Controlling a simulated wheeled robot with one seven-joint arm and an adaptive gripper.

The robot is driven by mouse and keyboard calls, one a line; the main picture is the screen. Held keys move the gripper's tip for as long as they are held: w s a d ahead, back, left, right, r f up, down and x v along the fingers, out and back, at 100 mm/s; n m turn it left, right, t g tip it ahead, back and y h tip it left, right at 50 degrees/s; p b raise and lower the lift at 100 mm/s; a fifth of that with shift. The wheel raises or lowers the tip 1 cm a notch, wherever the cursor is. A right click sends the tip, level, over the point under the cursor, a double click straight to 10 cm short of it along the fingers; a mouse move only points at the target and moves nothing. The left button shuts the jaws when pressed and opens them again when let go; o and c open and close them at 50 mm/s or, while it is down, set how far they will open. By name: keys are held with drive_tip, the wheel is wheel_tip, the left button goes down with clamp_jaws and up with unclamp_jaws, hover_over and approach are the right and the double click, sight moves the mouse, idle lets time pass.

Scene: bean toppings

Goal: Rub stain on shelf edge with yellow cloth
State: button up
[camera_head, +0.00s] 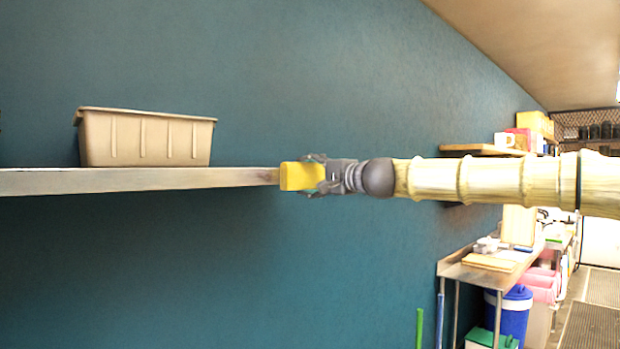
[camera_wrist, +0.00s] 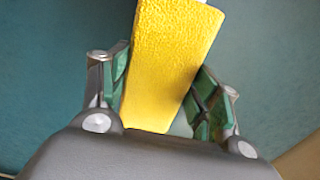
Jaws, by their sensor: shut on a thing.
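The yellow cloth (camera_head: 300,176) is a folded block in the head view, at the right end of the shelf (camera_head: 120,181). My gripper (camera_head: 318,175) is shut on it from the right. In the wrist view the cloth (camera_wrist: 168,65) stands out between the two green-padded fingers of my gripper (camera_wrist: 160,90), tilted a little. The cloth overlaps the shelf's right end in the head view; I cannot tell whether it touches. A faint darker patch (camera_head: 264,175) shows on the shelf's front edge just left of the cloth; it may be the stain.
A beige bin (camera_head: 145,138) stands on the shelf, left of my gripper. A blue-green wall (camera_head: 250,80) runs behind. At the right are a small wall shelf (camera_head: 480,149), a work table (camera_head: 480,270) and a blue barrel (camera_head: 508,312). The space below the shelf looks clear.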

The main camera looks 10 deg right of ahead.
sight(288, 176)
drive_tip(key=shift+s+a+b, duration=0.45)
drive_tip(key=shift+s+a, duration=0.25)
drive_tip(key=shift+a, duration=0.25)
drive_tip(key=shift+s+a+b, duration=0.4)
drive_tip(key=shift+s+a, duration=0.25)
drive_tip(key=shift+a, duration=0.35)
drive_tip(key=shift+s+a+b, duration=0.45)
drive_tip(key=shift+s+a, duration=0.25)
drive_tip(key=shift+a, duration=0.25)
drive_tip(key=shift+s+a, duration=0.1)
drive_tip(key=shift+s+a+b, duration=0.3)
drive_tip(key=shift+s+a, duration=0.35)
drive_tip(key=shift+a, duration=0.25)
drive_tip(key=shift+s+a+b, duration=0.35)
drive_tip(key=shift+s+a, duration=0.3)
drive_tip(key=shift+a, duration=0.25)
drive_tip(key=shift+s+a+b, duration=0.3)
drive_tip(key=shift+s+a, duration=0.35)
drive_tip(key=shift+a, duration=0.25)
drive_tip(key=shift+v, duration=2.9)
drive_tip(key=shift+v, duration=1.55)
